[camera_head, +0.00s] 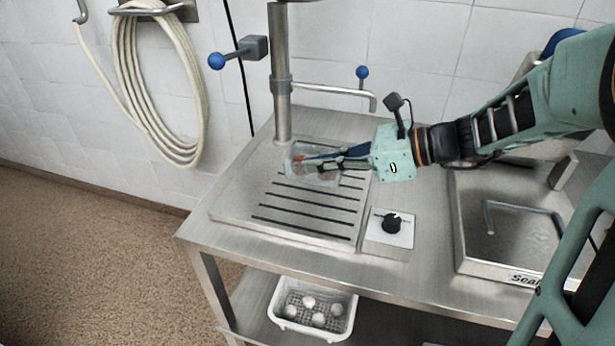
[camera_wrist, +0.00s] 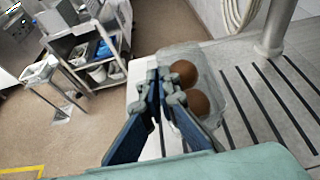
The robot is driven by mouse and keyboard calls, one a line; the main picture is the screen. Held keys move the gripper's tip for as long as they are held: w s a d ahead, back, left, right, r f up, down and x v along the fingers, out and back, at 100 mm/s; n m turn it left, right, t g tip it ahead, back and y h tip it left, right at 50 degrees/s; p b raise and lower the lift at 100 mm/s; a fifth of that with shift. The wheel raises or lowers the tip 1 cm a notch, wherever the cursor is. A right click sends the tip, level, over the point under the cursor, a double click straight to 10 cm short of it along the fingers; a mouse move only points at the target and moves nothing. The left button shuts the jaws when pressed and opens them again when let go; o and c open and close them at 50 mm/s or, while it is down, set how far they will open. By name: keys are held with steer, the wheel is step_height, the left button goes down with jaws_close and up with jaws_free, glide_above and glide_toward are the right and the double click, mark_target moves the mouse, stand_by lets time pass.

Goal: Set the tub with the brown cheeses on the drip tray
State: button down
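The tub (camera_head: 298,171) is clear and holds brown round cheeses; two brown cheeses (camera_wrist: 190,88) show in it in the wrist view. It is over the back of the slotted drip tray (camera_head: 238,206), near the steel column; whether its base touches the tray I cannot tell. My gripper (camera_head: 318,165) reaches in from the right. In the wrist view its fingers (camera_wrist: 165,88) are close together at the tub's side wall (camera_wrist: 207,58), seemingly pinching it. The underside of the tub is hidden.
A white perforated basket (camera_head: 311,334) with several pale cheeses stands on the lower shelf. A dial plate (camera_head: 402,230) lies right of the tray, then a steel scale (camera_head: 500,268). The steel column (camera_head: 281,110) rises behind the tub. The tray's front slots are clear.

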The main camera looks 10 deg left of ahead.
mark_target(304, 174)
steer(key=w+a+f, duration=0.2)
steer(key=f, duration=0.1)
steer(key=w+a+f, duration=0.1)
steer(key=f, duration=0.1)
steer(key=shift+b, duration=0.4)
steer(key=f, duration=0.2)
steer(key=f+b, duration=0.1)
steer(key=shift+w+a+f, duration=0.15)
steer(key=shift+w+a, duration=0.05)
steer(key=shift+a, duration=0.1)
steer(key=shift+f, duration=0.3)
steer(key=shift+f, duration=0.15)
steer(key=c, duration=2.2)
jaws_free()
steer(key=shift+o, duration=0.2)
